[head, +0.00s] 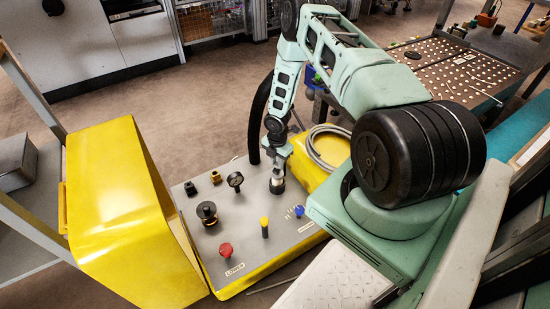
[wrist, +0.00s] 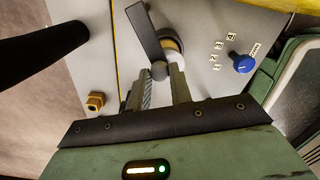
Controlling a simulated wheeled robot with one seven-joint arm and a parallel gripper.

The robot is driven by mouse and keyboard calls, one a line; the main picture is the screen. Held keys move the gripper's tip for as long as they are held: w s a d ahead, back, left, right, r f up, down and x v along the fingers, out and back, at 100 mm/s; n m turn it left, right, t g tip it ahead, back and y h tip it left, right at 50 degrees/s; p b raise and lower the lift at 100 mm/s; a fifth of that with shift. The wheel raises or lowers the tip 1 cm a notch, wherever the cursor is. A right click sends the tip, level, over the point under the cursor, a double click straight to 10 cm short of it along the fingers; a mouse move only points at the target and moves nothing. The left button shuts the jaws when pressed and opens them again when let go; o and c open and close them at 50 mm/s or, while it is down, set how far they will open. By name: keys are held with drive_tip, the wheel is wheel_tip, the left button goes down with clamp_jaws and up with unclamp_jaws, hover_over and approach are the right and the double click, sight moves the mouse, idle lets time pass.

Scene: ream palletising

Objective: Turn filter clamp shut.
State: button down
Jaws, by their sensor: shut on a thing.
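The filter clamp appears to be the dark flat lever (wrist: 146,36) with a rounded grey end, beside a pale cylinder with a brass-coloured ring (wrist: 172,44), in the wrist view. My gripper (wrist: 160,76) has its two fingers on either side of the lever's rounded end and is shut on it. The fingers partly hide the contact. In the head view my gripper (head: 277,172) points down onto a grey round fitting at the far right of the grey panel (head: 215,235). The lever itself cannot be made out there.
A blue knob (wrist: 241,63) and a brass fitting (wrist: 96,101) flank my gripper. A black hose (head: 258,118) rises close behind it.

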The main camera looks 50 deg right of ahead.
drive_tip(key=shift+s+d+n, duration=0.1)
drive_tip(key=shift+s+n, duration=0.2)
drive_tip(key=shift+n, duration=0.2)
drive_tip(key=c, duration=1.3)
unclamp_jaws()
drive_tip(key=shift+s, duration=0.1)
drive_tip(key=shift+o, duration=0.2)
wheel_tip(320, 180, up, 17)
drive_tip(key=p, duration=0.5)
drive_tip(key=shift+r, duration=0.2)
